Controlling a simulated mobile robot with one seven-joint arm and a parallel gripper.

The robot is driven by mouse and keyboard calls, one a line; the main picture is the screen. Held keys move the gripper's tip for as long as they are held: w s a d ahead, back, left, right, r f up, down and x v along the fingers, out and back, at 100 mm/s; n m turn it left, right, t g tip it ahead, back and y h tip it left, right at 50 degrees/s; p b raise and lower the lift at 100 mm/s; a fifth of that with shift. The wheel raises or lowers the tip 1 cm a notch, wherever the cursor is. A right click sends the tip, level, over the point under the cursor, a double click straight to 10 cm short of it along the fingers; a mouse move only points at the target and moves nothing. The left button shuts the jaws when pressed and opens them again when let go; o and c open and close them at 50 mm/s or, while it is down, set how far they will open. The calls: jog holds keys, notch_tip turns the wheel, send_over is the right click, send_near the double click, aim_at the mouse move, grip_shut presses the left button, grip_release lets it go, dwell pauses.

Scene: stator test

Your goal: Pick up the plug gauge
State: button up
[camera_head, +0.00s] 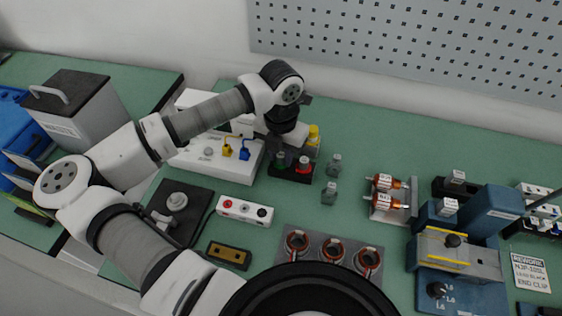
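I cannot single out the plug gauge for certain. A small black block (292,174) on the green bench holds a green-topped piece (280,159) and a red-topped piece (303,164), which may be gauges. Two small grey pieces, one farther back (334,163) and one nearer (329,192), stand upright to the right of the block. My gripper (279,145) points down just behind and above the black block, close to the green-topped piece. Its fingers are dark and mostly hidden, so its opening and any contact are unclear.
A white test box (215,160) with yellow and blue plugs stands left of the block, and a yellow bottle (313,136) behind it. A tray with copper rings (333,250) lies in front. Copper rotors (388,190) and a blue fixture (455,265) stand right.

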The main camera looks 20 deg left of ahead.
aim_at(280, 155)
grip_shut()
notch_tip(280, 155, up, 20)
jog(key=b, duration=0.3)
jog(key=shift+b, duration=0.4)
